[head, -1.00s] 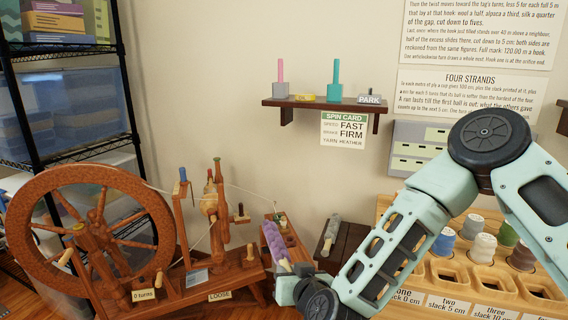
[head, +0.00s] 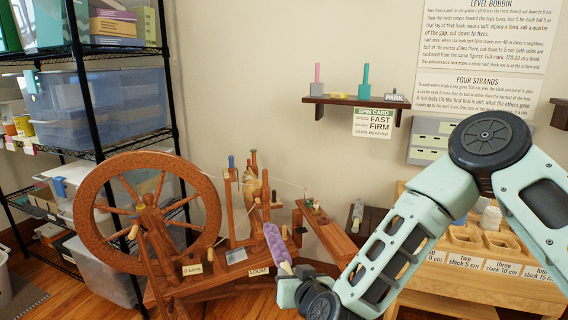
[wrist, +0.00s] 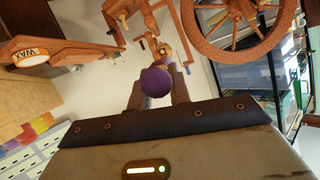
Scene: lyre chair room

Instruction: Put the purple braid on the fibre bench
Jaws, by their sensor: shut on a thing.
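The purple braid (head: 277,243) is a lumpy purple roll with a pale end. My gripper (head: 288,270) is shut on it and holds it tilted in front of the spinning wheel's right side. In the wrist view the braid's round purple end (wrist: 156,82) shows between my two fingers. A dark wooden bench (head: 375,218) with a grey braid (head: 357,214) on it stands right of my gripper, partly hidden by my arm. No label shows on it; it may be the fibre bench. The held braid is apart from it.
The spinning wheel (head: 150,212) stands left, close behind the braid. A narrow wooden stand (head: 335,238) lies between it and the dark bench; the wrist view shows a WAX label (wrist: 30,53). A wooden rack (head: 455,255) with cups is right. A wire shelf (head: 80,75) stands far left.

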